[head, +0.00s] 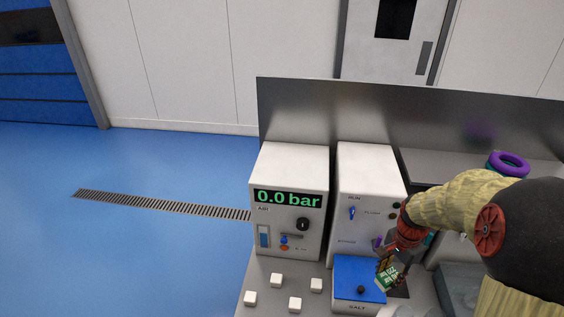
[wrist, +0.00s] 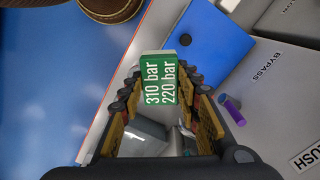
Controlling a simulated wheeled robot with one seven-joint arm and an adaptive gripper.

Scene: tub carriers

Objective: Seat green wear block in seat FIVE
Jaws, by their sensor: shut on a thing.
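My gripper (head: 385,267) is shut on a green block (head: 387,280) and holds it above the bench, beside the blue-lidded box. In the wrist view the green block (wrist: 163,80) sits between the fingertips, its face with white lettering "310 bar" and "220 bar" turned to the camera. Its underside is hidden, and I cannot tell whether it touches anything below. No seat marked FIVE can be read in either view.
The box with the blue lid (head: 358,277) reads SALT. Several white cubes (head: 277,280) lie on the bench. A "0.0 bar" unit (head: 290,230) and a RUN/BYPASS cabinet (head: 362,165) stand behind. A purple ring (head: 509,160) is at right, partly behind my arm.

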